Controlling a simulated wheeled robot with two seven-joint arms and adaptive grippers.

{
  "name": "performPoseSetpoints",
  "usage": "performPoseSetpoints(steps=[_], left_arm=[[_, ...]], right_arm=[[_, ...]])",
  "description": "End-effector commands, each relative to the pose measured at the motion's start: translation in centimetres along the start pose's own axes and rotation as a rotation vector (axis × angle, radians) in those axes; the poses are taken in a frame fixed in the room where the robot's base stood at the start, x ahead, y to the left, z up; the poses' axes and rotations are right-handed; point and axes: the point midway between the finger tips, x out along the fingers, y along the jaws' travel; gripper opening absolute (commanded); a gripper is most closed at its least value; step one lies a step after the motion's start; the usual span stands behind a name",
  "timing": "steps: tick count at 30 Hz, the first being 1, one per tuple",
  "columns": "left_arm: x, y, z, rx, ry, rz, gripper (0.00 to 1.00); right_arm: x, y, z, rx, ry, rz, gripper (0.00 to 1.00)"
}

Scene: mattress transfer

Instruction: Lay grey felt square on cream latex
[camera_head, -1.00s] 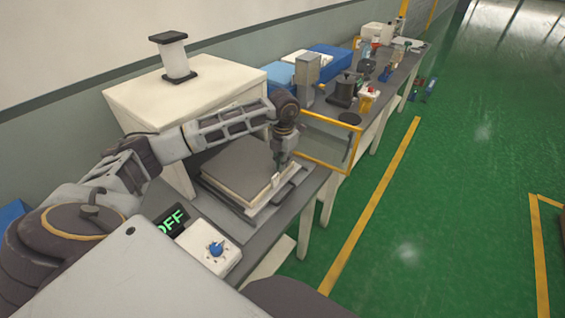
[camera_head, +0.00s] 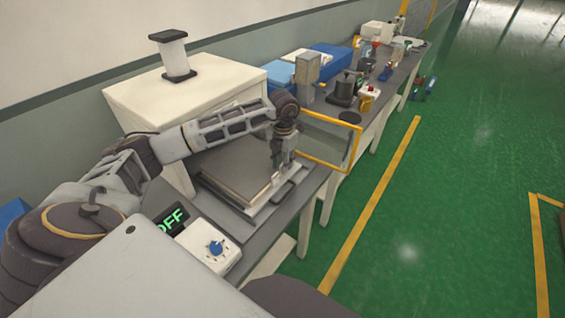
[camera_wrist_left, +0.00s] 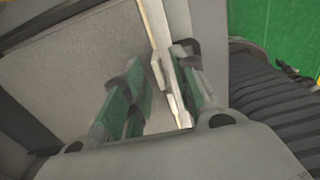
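The grey felt square (camera_head: 228,162) lies flat on top of a low stack in front of the white cabinet. A cream layer, which I take as the cream latex (camera_head: 262,192), shows only as a thin edge under it. My left gripper (camera_head: 281,163) is over the stack's right edge, pointing down. In the left wrist view its green-padded fingers (camera_wrist_left: 158,88) stand apart, one over the grey felt (camera_wrist_left: 75,75) and one beyond the cream edge (camera_wrist_left: 152,28). Nothing is visibly clamped between them. Whether the fingertips touch the felt is unclear. My right gripper is out of view.
The stack sits on a light plate with a dark handle (camera_head: 285,191). A white cabinet (camera_head: 190,88) stands behind, and a yellow-framed panel (camera_head: 330,140) stands close right of my gripper. A control box with a blue knob (camera_head: 215,248) and an OFF display (camera_head: 172,220) are in front.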

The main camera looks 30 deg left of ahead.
Motion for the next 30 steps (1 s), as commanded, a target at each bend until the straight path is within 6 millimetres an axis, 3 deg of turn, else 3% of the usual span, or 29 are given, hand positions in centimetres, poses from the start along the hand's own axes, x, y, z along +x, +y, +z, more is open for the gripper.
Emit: performPoseSetpoints(steps=[10,30], left_arm=[[-1.8,0.0,0.1,0.000,-0.003,0.000,0.28],[-10.7,0.0,0.1,0.001,-0.001,0.000,0.28]], right_arm=[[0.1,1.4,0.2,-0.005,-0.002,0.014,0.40],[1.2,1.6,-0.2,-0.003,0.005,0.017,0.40]])
